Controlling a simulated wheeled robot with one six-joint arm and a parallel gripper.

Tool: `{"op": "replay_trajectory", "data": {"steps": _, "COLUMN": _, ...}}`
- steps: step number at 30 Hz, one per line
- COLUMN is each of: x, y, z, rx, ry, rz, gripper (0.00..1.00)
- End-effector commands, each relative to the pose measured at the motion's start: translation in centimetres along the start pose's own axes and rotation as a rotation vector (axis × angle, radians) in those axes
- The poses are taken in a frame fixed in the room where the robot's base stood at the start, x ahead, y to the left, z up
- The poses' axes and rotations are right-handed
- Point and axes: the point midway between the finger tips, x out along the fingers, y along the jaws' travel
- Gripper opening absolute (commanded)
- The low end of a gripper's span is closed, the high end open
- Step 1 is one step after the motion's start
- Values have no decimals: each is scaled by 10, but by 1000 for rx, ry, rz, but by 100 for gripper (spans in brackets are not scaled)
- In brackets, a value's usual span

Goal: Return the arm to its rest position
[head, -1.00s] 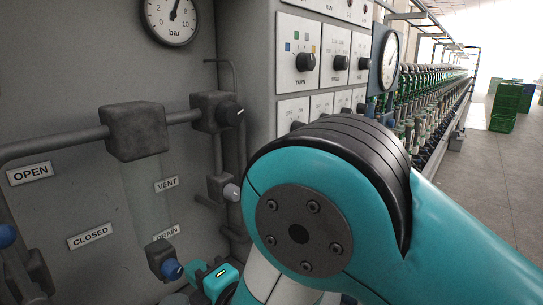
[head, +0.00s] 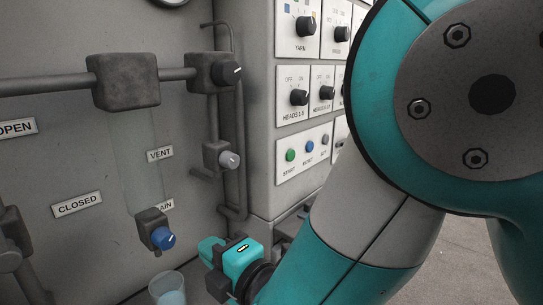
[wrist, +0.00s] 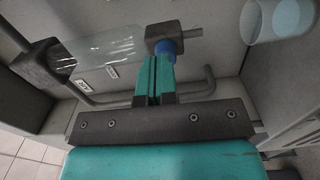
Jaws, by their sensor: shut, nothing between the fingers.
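My gripper (head: 207,247) is teal and shows low in the head view, right of the blue drain knob (head: 163,238). A gap shows between them there. In the wrist view my two fingers (wrist: 155,66) are together with nothing between them, and their tips overlap the blue knob (wrist: 165,47) in the picture. My arm fills much of the right side of the head view. Its upper links run out of the picture.
A clear cup (head: 167,291) with pale blue contents stands below the drain knob. A sight glass (head: 142,150), pipes (head: 45,83) and a vent knob (head: 228,160) are on the panel. A switch panel (head: 304,150) stands behind my arm. Floor (head: 440,265) shows at right.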

Motion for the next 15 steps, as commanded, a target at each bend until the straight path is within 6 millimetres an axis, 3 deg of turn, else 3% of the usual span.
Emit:
{"op": "replay_trajectory", "data": {"steps": 5, "x": -14, "y": 14, "z": 63, "rx": 262, "ry": -230, "rz": -99, "gripper": 0}}
{"op": "replay_trajectory", "data": {"steps": 9, "x": -57, "y": 17, "z": 120, "rx": 678, "ry": -509, "rz": -257, "gripper": 0}}
{"op": "replay_trajectory", "data": {"steps": 12, "x": -98, "y": 16, "z": 133, "rx": 975, "ry": -671, "rz": -387, "gripper": 0}}
{"op": "replay_trajectory", "data": {"steps": 15, "x": -142, "y": 22, "z": 125, "rx": 1239, "ry": -793, "rz": -531, "gripper": 0}}
